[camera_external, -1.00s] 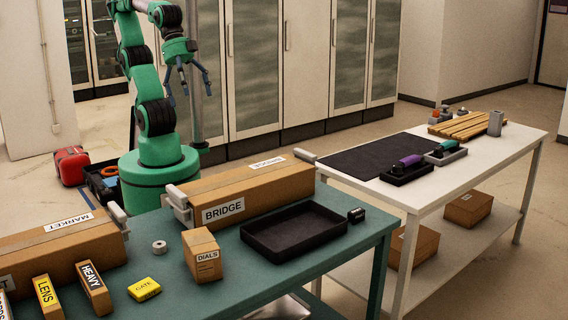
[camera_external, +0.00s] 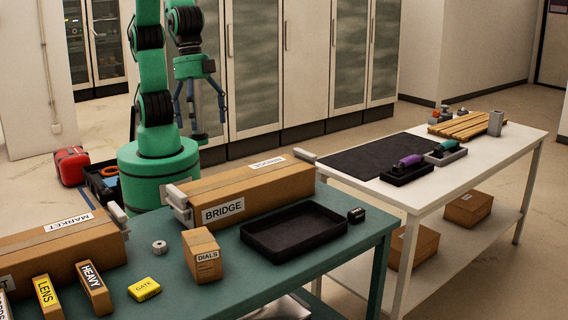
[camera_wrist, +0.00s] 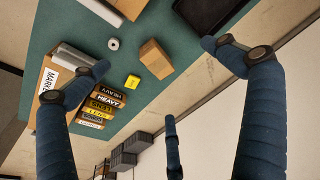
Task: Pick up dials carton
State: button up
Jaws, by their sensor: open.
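My gripper (camera_external: 200,112) hangs open and empty behind the table, above and beyond the BRIDGE carton. Its blue fingers also show in the wrist view (camera_wrist: 165,100), wide apart and touching nothing.
The BRIDGE carton (camera_external: 245,190) lies behind the dials carton. A black tray (camera_external: 293,233) is to its right. A tape roll (camera_external: 159,247), yellow GATE box (camera_external: 144,289), HEAVY box (camera_external: 94,288), LENS box (camera_external: 47,297) and MARKET carton (camera_external: 62,242) are to its left.

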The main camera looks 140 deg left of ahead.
jog(key=w+d+f+g+p, duration=0.1)
jog(key=w+d+f, duration=0.3)
jog(key=w+f, duration=0.25)
jog(key=m+g+p, duration=0.1)
jog(key=g+p, duration=0.1)
send_over(195, 241)
notch_tip(195, 241, down, 10)
jog(key=r, duration=0.1)
jog(key=shift+a+f, duration=0.1)
jog(key=shift+f, duration=0.1)
jog(key=shift+f, duration=0.15)
jog(key=shift+f+b, duration=0.8)
jog(key=shift+f, duration=3.35)
jog(key=shift+f, duration=0.1)
jog(key=shift+f+b, duration=0.8)
jog(key=shift+f, duration=1.7)
jog(key=c, duration=1.4)
